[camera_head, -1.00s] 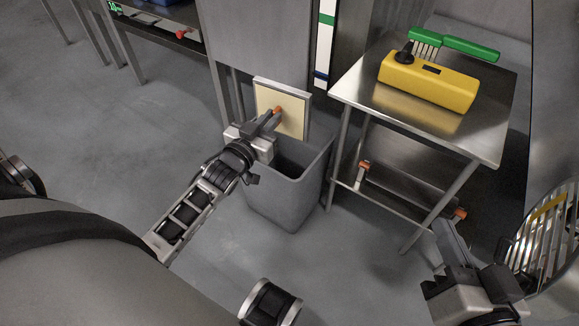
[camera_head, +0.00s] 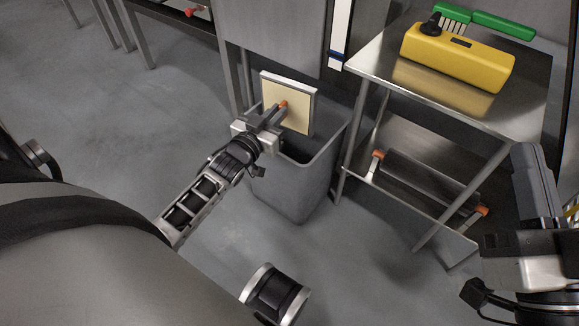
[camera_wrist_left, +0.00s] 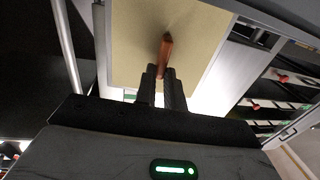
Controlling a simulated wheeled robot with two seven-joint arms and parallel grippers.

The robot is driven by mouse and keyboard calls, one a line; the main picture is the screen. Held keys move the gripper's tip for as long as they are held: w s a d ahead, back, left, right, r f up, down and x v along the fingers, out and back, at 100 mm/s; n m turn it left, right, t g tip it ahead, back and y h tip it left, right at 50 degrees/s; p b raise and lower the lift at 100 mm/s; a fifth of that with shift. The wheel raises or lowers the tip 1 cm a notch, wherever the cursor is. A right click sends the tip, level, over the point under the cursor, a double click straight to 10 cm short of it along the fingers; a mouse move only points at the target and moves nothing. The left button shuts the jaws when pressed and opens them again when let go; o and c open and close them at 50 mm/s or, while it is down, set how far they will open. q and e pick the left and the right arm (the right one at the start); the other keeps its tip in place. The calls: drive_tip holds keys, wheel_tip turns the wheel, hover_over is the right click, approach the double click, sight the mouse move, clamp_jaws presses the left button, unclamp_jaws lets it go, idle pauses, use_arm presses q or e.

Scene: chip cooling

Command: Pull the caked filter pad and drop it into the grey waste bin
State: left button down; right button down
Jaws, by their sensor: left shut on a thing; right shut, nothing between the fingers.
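The filter pad (camera_head: 299,117) is a square cream panel with a pale grey frame and an orange-brown tab at its middle. My left gripper (camera_head: 279,108) is shut on that tab and holds the pad upright over the back of the grey waste bin (camera_head: 302,190). In the left wrist view the pad (camera_wrist_left: 135,45) fills the upper middle, and the fingers (camera_wrist_left: 162,75) close on the tab. The bin stands open on the floor; its inside is dark and partly hidden by the pad and gripper. My right gripper (camera_head: 535,185) is shut and empty at the right edge, beside the steel table.
A steel table (camera_head: 440,110) right of the bin carries a yellow box (camera_head: 457,58) and a green-handled brush (camera_head: 490,22). Its lower shelf holds a dark roller with orange ends (camera_head: 428,182). A grey cabinet panel (camera_head: 270,35) stands behind the bin. The floor at left is clear.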

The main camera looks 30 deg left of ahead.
drive_tip(key=shift+r, duration=0.1)
use_arm(q)
drive_tip(key=c, duration=1.4)
unclamp_jaws()
